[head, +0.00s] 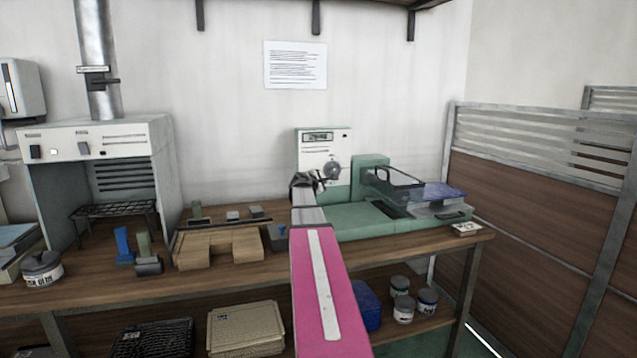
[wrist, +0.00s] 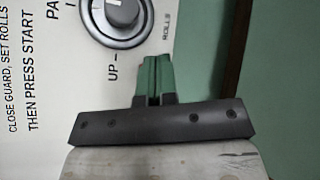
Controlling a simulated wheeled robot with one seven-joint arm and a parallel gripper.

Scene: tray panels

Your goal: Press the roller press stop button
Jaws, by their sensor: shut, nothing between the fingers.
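The roller press (head: 375,218) is a green machine on the bench with an upright white control panel (head: 312,150). The panel carries a grey round knob (head: 332,169), which also shows at the top of the wrist view (wrist: 122,14) beside the words "UP" and "ROLLS". My gripper (head: 318,178) is in front of the panel's lower part, near the knob. In the wrist view my gripper (wrist: 153,62) is shut and empty, its fingertips just below the knob in the picture. I cannot make out a stop button in either view; my gripper and arm hide part of the panel.
The press's clear guard (head: 395,182) stands raised on the right. A small labelled block (head: 466,229) lies at the bench's right end. Wooden blocks (head: 218,247) and a blue tool (head: 123,245) lie left of my arm. A partition (head: 540,200) stands at right.

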